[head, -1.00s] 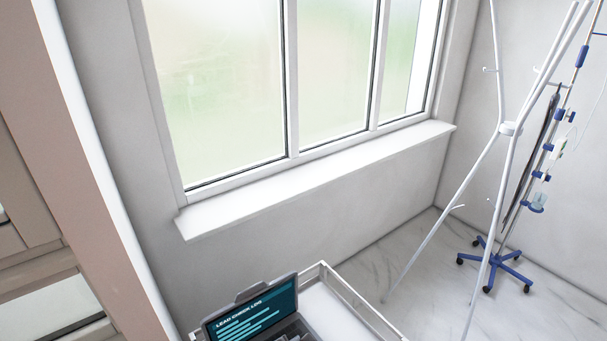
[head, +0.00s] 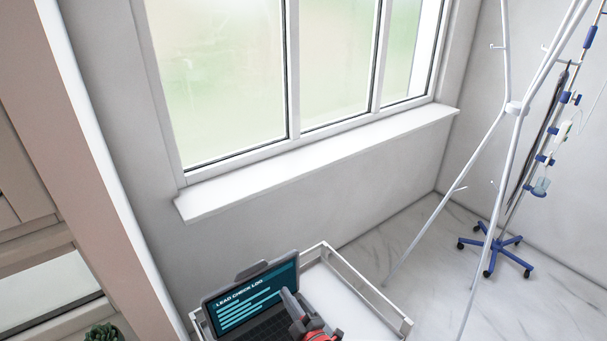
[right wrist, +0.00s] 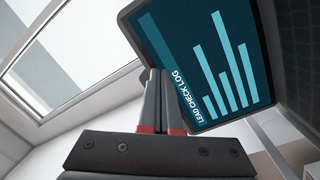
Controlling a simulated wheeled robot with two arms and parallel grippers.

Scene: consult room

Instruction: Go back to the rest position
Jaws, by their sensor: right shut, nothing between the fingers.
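My right gripper (head: 290,300) shows at the bottom of the head view, in front of the laptop (head: 255,297) with the "LEAD CHECK LOG" screen. Its grey fingers are together, with nothing between them. In the right wrist view, the shut fingers (right wrist: 162,95) overlap the edge of the laptop screen (right wrist: 205,65); I cannot tell if they touch it. Part of the laptop's keyboard is hidden behind the gripper in the head view. My left gripper is in neither view.
The laptop stands on a white railed trolley (head: 372,292). A window sill (head: 320,160) runs behind it. A white coat stand (head: 515,108) and an IV pole with a blue wheeled base (head: 500,247) stand at right. A plant (head: 102,332) shows at lower left.

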